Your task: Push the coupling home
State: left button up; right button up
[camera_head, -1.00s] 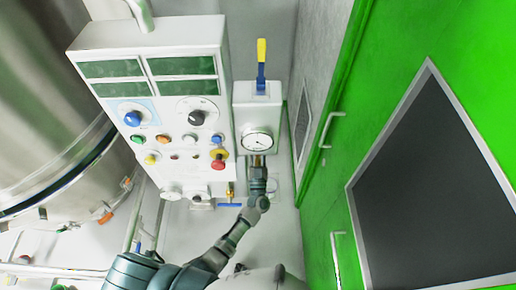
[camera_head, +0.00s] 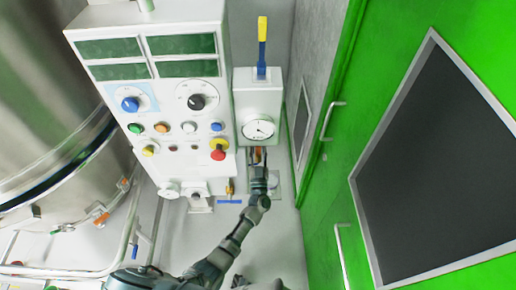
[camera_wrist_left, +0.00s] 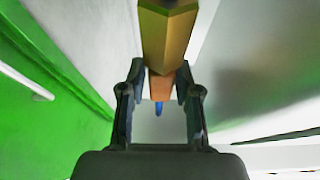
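The coupling (camera_head: 258,154) is a small brass and orange fitting under the white gauge box (camera_head: 258,97). In the left wrist view its brass hexagonal body (camera_wrist_left: 168,38) is at the top centre, with an orange part (camera_wrist_left: 160,87) below it. My left gripper (camera_head: 258,156) is just below the gauge box, with one finger on each side of the coupling. In the left wrist view the fingers (camera_wrist_left: 160,80) stand apart, with gaps beside the orange part. I cannot tell whether the fingertips touch the brass. My right gripper is not in view.
A white control panel (camera_head: 160,100) with knobs and buttons is left of the gauge box. A blue-handled valve (camera_head: 230,200) sits below it. A steel vessel (camera_head: 50,110) is at the left. A green door (camera_head: 350,120) with handles is at the right.

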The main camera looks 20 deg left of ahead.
pick_arm(q)
jog(key=shift+r, duration=0.2)
jog(key=v, duration=1.2)
jog(key=shift+w, duration=0.1)
jog(key=s+f+m+g+h, duration=0.2)
jog(key=s+f+g+h, duration=0.15)
jog(key=f, duration=0.75)
jog(key=s+d+f+m+g+h, duration=0.1)
jog(key=s+f+m+g+h, duration=0.3)
jog(key=f, duration=0.7)
jog(key=s+f+g+h, duration=0.1)
jog(key=s+f+g, duration=0.1)
jog(key=s+f, duration=0.65)
jog(key=s+a+f+g, duration=0.3)
jog(key=s+f, duration=0.3)
jog(key=s, duration=0.4)
jog(key=s+a+f+g+y, duration=0.1)
jog(key=s+a+f+g, duration=0.3)
jog(key=s+f, duration=0.3)
jog(key=s+a+f+g+y, duration=0.1)
jog(key=s+a+f+g, duration=0.3)
jog(key=s, duration=1)
notch_tip(320, 180, down, 3)
jog(key=shift+s+a+r, duration=0.1)
jog(key=shift+s+a, duration=0.1)
jog(key=shift+a, duration=0.45)
jog(key=shift+w, duration=0.1)
